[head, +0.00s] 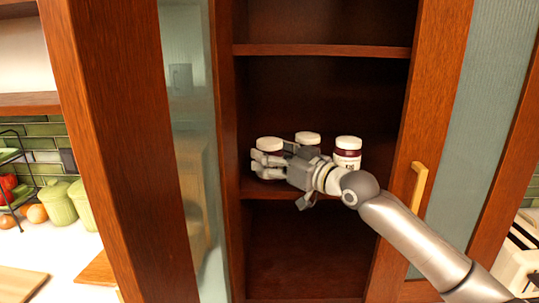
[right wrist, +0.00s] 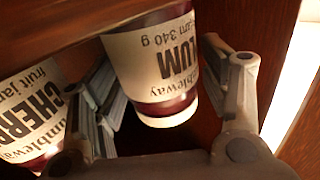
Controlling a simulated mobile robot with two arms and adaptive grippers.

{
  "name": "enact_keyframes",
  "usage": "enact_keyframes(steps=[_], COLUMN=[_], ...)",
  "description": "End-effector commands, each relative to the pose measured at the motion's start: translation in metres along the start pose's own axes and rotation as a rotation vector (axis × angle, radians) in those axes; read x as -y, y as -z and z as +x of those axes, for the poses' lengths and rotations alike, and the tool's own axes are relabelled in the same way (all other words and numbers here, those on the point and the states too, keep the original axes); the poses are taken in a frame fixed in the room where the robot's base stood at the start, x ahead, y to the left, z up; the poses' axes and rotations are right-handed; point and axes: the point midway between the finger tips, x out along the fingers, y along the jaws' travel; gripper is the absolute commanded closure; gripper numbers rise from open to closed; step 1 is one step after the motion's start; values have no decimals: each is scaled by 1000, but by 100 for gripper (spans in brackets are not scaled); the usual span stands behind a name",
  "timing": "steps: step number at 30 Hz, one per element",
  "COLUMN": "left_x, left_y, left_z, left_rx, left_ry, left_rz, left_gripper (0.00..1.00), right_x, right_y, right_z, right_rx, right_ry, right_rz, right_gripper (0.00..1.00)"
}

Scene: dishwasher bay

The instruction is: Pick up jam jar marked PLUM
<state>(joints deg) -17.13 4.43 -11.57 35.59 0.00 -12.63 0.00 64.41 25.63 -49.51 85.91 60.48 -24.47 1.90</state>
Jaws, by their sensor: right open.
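Three jam jars with white lids stand in a row on the middle shelf of the cabinet. The PLUM jar, by its place beside the side wall, is the left one (head: 269,144) in the head view. In the right wrist view the PLUM jar (right wrist: 150,70) appears upside down, its label partly cut off, between the two fingers. My right gripper (head: 263,162) is open, with a finger on each side of this jar; I cannot tell whether they touch it. The CHERRY jar (right wrist: 30,115) is just outside one finger. My left gripper is not in view.
The middle jar (head: 307,138) is partly hidden by my right gripper. The right jar (head: 348,150) stands behind my wrist. A shelf board (head: 320,50) runs above the jars. The cabinet's left wall (head: 225,150) is close to the gripper.

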Motion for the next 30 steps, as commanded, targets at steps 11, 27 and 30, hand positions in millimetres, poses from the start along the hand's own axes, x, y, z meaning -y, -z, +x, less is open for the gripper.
enact_keyframes(steps=[11, 27, 30], left_x=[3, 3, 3], left_y=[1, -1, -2], left_z=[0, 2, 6], left_rx=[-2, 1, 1], left_ry=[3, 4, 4], left_rz=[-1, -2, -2], left_gripper=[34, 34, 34], right_x=[0, 0, 0], right_y=[-1, 4, 8], right_z=[0, 0, 0], right_rx=[0, -6, -7], right_ry=[0, 0, 0], right_rz=[-1, -2, -2], right_gripper=[53, 85, 85])
